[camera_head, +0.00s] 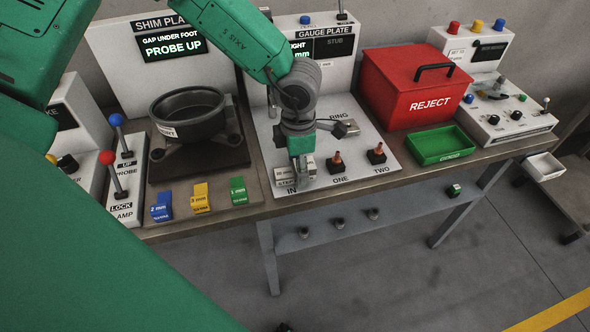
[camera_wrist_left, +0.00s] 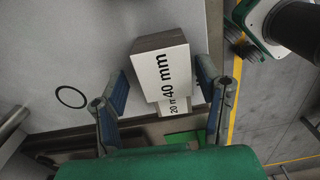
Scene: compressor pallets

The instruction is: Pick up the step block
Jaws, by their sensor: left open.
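The step block (camera_wrist_left: 162,68) is a pale stepped block with a grey side, marked 40 mm and 20 mm. In the left wrist view it lies between the two fingers of my left gripper (camera_wrist_left: 165,88), which are spread apart with a gap on each side of it. In the head view the block (camera_head: 287,176) sits at the IN spot of the white gauge plate (camera_head: 350,165). My left gripper (camera_head: 303,172) points down over it and hides part of it. My right gripper is not seen.
Two orange-topped plugs stand at ONE (camera_head: 337,161) and TWO (camera_head: 377,153), right of the block. A green tray (camera_head: 438,146) and red REJECT box (camera_head: 416,90) stand further right. Blue, yellow (camera_head: 200,198) and green shims lie left. The bench's front edge is close.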

